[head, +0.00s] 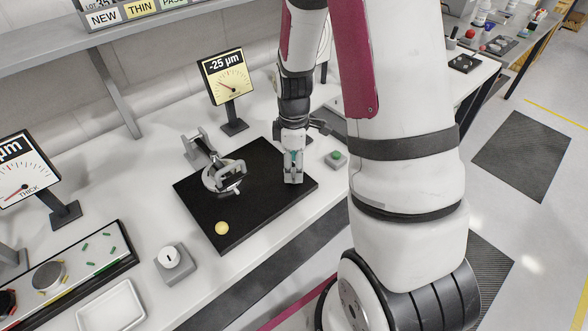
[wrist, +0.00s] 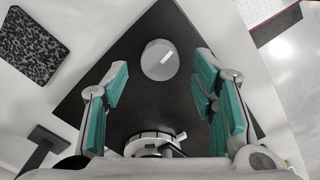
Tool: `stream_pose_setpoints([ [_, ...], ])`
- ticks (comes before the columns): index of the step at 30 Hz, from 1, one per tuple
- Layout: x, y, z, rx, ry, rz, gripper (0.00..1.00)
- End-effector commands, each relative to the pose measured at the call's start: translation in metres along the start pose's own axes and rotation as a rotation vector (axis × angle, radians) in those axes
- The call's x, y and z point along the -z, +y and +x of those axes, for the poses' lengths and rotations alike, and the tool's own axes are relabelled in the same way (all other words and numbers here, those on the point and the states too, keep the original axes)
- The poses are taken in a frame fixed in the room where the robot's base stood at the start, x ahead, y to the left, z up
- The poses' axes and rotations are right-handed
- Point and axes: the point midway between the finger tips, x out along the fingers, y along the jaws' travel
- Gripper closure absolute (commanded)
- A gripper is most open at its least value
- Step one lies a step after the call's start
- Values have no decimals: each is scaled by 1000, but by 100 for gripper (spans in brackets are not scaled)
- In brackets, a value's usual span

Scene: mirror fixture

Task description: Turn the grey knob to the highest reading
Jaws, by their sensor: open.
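The grey knob (wrist: 160,60) is a round cylinder with a pale line on its top, standing on the black board (wrist: 165,25). In the wrist view it lies centred between the tips of my gripper (wrist: 161,76), with gaps on both sides. The teal-padded fingers are wide open and empty. In the head view my gripper (head: 293,172) points down over the board's right part, and I cannot clearly separate the knob from the fingers. A display (head: 225,75) behind the board reads -25 µm, with a needle dial below.
A silver mirror mount (head: 225,176) stands on the board left of my gripper. A green button (head: 336,156) is to the right. A white dial on a grey box (head: 173,265) and a white tray (head: 110,308) stand front left.

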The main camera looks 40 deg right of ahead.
Motion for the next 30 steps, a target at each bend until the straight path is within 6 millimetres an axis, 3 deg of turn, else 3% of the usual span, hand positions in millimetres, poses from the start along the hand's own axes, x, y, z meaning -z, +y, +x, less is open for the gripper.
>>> stream_pose_setpoints([
  [6,0,0,21,1,0,0,48],
  [17,0,0,26,0,1,0,48],
  [24,0,0,26,0,1,0,96],
  [30,0,0,26,0,1,6,96],
])
